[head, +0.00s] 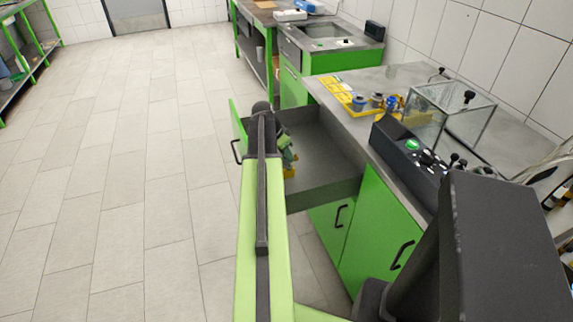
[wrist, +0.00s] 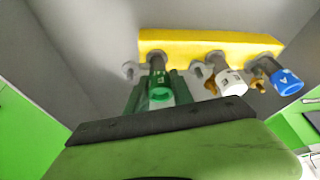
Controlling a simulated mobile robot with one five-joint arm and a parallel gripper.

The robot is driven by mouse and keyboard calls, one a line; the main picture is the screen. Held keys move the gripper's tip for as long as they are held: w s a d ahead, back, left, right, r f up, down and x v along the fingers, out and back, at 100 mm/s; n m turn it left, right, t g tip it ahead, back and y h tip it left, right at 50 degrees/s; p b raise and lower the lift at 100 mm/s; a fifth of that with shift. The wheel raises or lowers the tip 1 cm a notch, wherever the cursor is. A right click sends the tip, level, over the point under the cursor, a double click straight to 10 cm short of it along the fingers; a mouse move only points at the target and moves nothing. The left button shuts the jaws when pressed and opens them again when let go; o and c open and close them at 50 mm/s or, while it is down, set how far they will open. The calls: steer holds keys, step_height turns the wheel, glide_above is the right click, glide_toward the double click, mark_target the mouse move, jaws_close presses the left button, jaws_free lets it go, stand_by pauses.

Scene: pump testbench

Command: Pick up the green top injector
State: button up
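The green top injector (wrist: 159,91) stands in the left place of a yellow holder (wrist: 205,42) inside the open drawer, seen in the wrist view. A white top injector (wrist: 229,80) and a blue top injector (wrist: 284,80) stand to its right in the same holder. My gripper (wrist: 162,90) reaches to the green top injector, with green finger parts showing on both sides of it. I cannot tell whether the fingers touch it or are closed on it. In the head view my gripper (head: 288,152) is inside the drawer, and my arm hides much of that area.
The open grey drawer (head: 318,160) has walls close around my gripper. The worktop beside it holds a yellow tray (head: 340,92) with small parts, a glass box (head: 450,110) and a black control panel (head: 405,148). The floor at the left is clear.

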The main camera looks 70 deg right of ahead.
jaws_close()
steer(key=shift+r, duration=0.15)
